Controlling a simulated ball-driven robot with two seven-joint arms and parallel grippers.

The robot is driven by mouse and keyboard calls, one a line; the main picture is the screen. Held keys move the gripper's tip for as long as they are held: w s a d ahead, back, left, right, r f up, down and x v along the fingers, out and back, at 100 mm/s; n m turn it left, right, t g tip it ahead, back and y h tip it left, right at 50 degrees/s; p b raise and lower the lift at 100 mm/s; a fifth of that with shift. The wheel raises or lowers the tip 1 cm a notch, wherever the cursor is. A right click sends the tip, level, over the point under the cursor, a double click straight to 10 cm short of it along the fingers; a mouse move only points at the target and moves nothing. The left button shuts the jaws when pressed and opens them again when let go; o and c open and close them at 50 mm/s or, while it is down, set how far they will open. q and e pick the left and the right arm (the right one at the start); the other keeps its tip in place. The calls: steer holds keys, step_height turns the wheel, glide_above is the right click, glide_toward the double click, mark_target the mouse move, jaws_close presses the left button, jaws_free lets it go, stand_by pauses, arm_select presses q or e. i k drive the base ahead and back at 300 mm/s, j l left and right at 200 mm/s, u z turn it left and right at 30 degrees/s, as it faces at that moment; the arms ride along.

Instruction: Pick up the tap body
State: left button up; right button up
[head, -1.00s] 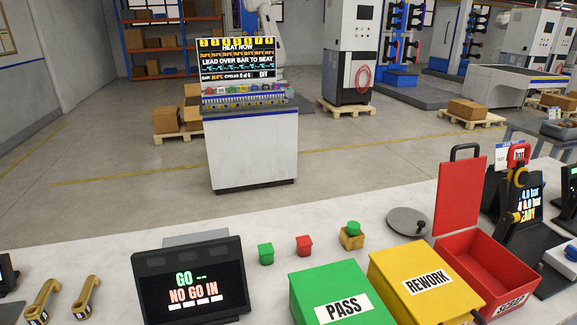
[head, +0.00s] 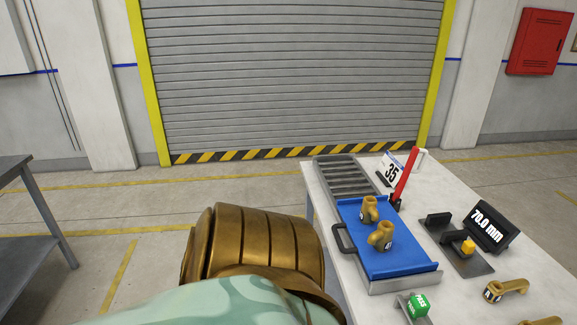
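Two brass tap bodies stand on a blue fixture tray (head: 410,257) in the head view, right of centre. The farther tap body (head: 369,208) is partly behind the nearer tap body (head: 381,237). Both look like short pipe fittings with a side branch, and nothing is touching them from above. The tray has a dark handle on its left side. Neither of my grippers shows. A large bronze arm part with a pale green section fills the bottom centre, left of the tray and apart from it.
A grey slotted rack (head: 347,177) lies behind the tray, beside a "35" sign (head: 389,173) and a red post (head: 405,178). A dark fixture (head: 459,255) and "70.0 mm" display (head: 490,228) stand right. Brass levers (head: 506,290) and a green block (head: 417,305) are nearer.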

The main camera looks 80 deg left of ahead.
mark_target(369, 214)
steer(key=u, duration=0.5)
steer(key=j+u, duration=0.1)
steer(key=u, duration=0.9)
steer(key=j+u, duration=0.1)
steer(key=u, duration=0.35)
steer(key=i+l, duration=0.05)
